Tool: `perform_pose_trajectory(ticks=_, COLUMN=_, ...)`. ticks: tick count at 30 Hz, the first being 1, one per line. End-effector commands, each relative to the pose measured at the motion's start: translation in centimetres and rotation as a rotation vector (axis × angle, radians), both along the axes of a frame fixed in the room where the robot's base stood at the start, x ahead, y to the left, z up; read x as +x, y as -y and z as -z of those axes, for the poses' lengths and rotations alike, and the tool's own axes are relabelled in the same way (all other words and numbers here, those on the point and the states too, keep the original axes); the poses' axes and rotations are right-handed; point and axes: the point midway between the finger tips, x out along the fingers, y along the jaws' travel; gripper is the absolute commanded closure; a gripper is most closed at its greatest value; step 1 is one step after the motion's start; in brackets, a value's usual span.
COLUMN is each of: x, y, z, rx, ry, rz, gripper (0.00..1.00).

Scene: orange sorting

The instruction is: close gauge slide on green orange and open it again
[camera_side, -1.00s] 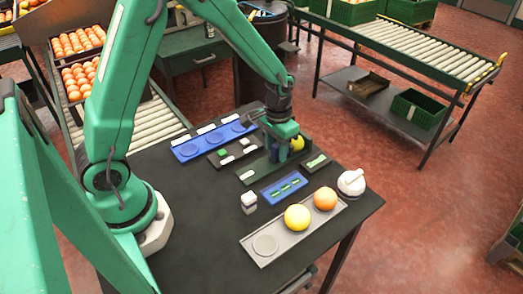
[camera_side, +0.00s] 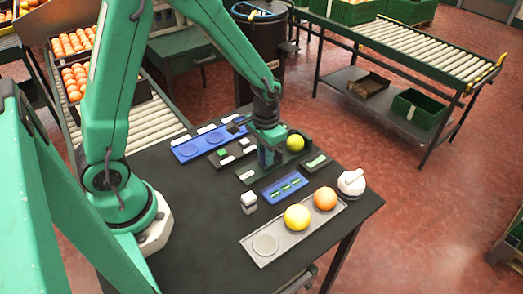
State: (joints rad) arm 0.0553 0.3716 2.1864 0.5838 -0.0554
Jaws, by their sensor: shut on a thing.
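The green orange (camera_side: 295,142), yellow-green in colour, sits at the far right end of the dark green gauge (camera_side: 247,175) on the black table. My gripper (camera_side: 267,160) points down over the middle of the gauge, to the left of the orange and apart from it. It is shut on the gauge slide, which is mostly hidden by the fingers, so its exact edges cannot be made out.
A grey tray (camera_side: 262,262) at the front holds a yellow fruit (camera_side: 297,217) and an orange one (camera_side: 325,198). A white domed device (camera_side: 351,183), a small white block (camera_side: 249,200), a blue panel (camera_side: 284,187) and a blue tray (camera_side: 187,152) stand nearby.

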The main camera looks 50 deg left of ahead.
Motion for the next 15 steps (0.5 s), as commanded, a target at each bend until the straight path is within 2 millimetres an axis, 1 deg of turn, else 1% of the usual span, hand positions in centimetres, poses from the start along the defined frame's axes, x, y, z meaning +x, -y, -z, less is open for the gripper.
perform_pose_trajectory(ticks=3, x=-1.4, y=0.0, z=-0.1, rx=0.0, ry=0.001, rz=0.001, gripper=1.0)
perform_pose_trajectory(ticks=6, x=-2.1, y=0.0, z=-0.1, rx=0.0, ry=0.001, rz=0.001, gripper=1.0)
perform_pose_trajectory(ticks=15, x=-2.5, y=0.0, z=0.0, rx=0.0, ry=-0.007, rz=0.001, gripper=1.0)
